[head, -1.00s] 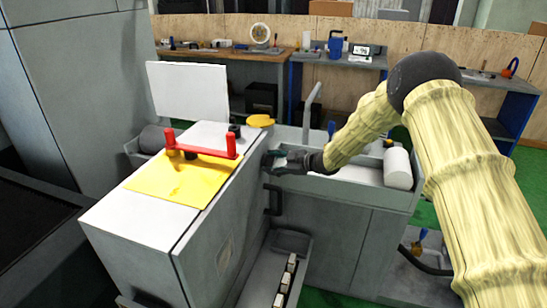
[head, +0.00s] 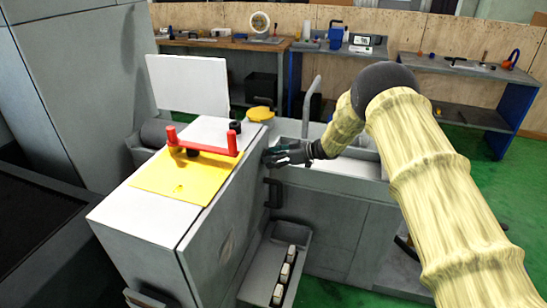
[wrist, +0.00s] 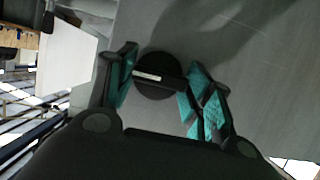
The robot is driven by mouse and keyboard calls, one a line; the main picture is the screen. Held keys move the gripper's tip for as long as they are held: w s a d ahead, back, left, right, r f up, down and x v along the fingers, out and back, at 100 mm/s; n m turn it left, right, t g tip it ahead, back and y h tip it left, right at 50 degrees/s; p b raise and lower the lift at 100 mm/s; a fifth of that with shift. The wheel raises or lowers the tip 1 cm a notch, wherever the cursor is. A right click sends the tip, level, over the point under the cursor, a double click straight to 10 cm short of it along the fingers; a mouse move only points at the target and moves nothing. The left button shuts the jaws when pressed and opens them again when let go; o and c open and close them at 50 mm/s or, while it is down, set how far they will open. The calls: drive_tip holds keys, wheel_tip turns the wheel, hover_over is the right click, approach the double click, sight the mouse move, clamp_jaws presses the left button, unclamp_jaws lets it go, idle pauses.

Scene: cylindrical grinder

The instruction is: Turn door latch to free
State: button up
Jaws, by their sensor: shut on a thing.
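The door latch (wrist: 158,88) is a round black knob with a bar across it, marked by a pale stripe, on the grey door face (wrist: 250,70). In the wrist view my gripper (wrist: 160,85) has its teal-padded fingers on both sides of the bar and is shut on it. The bar lies nearly level in that view, tilted slightly down to the right. In the head view my gripper (head: 272,158) is at the upper side face of the grey machine cabinet (head: 205,235); the latch itself is hidden there.
A black door handle (head: 273,193) sits just below my gripper. A yellow plate with a red handle (head: 185,178) lies on the cabinet top. An open tray (head: 262,262) sticks out below. A grey sink unit with a tap (head: 311,105) stands behind.

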idle(0.4)
drive_tip(key=o, duration=1)
drive_tip(key=shift+o, duration=0.2)
drive_tip(key=v, duration=1.2)
drive_tip(key=shift+w, duration=0.1)
